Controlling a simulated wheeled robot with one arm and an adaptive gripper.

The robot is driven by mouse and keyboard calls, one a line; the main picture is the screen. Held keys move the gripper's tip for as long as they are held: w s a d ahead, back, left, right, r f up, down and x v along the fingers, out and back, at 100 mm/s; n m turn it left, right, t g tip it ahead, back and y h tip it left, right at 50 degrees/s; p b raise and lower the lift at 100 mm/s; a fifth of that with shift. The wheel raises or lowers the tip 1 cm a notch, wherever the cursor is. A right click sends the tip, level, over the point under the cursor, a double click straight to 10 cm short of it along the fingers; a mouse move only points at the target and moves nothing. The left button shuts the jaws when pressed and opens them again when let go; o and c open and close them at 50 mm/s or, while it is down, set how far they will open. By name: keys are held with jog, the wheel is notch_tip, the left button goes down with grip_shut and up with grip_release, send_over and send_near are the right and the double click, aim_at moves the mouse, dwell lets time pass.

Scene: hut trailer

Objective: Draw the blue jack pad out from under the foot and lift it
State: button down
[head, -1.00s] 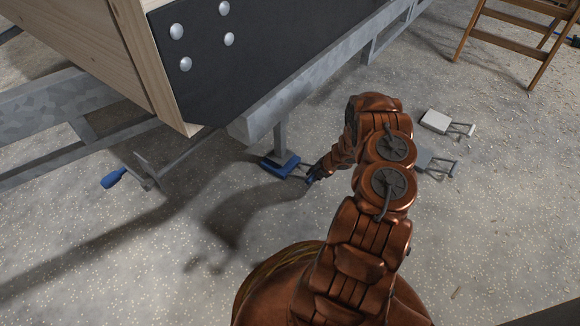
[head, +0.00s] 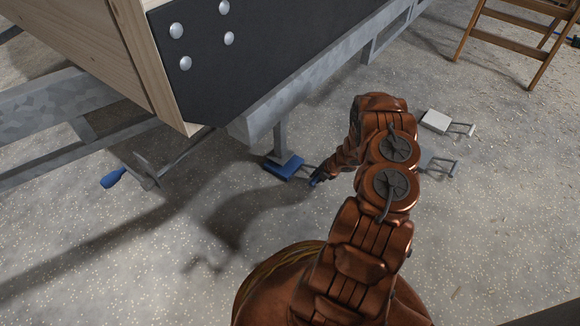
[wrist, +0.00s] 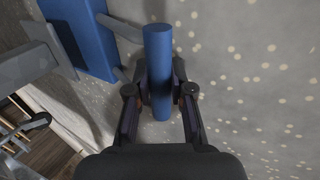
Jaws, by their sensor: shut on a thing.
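The blue jack pad (head: 282,171) lies on the floor below the trailer's grey steel leg and foot (head: 281,140). The foot overlaps the pad's rear part in the head view; whether they touch is hard to tell. In the wrist view the pad (wrist: 88,30) is at upper left, with the grey foot (wrist: 58,50) across its left part. Two thin rods join the pad to a blue cylindrical handle. My gripper (head: 317,179) is right of the pad, low over the floor. In the wrist view my gripper (wrist: 159,92) is shut on the handle (wrist: 158,50), one finger each side.
A pale pad (head: 436,121) and a grey pad (head: 428,161) with wire handles lie to the right. A blue-handled crank (head: 113,178) hangs at left. The trailer frame (head: 255,118) overhangs the foot. A wooden stepladder (head: 513,42) stands at upper right. The front floor is clear.

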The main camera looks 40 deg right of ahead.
jog(key=shift+s+d+b, duration=0.45)
jog(key=shift+s+d, duration=0.2)
jog(key=shift+s, duration=1.45)
jog(key=shift+s+d+b, duration=0.45)
jog(key=shift+s+d, duration=0.15)
jog(key=shift+s, duration=1.45)
jog(key=shift+s+d+b, duration=0.45)
jog(key=shift+s+d, duration=0.2)
jog(key=shift+s, duration=1.45)
jog(key=shift+s+d, duration=0.45)
jog(key=shift+s, duration=1)
jog(key=shift+s+d, duration=0.4)
jog(key=shift+s, duration=1.1)
jog(key=shift+s+d, duration=0.45)
jog(key=shift+s, duration=1)
jog(key=shift+r, duration=0.25)
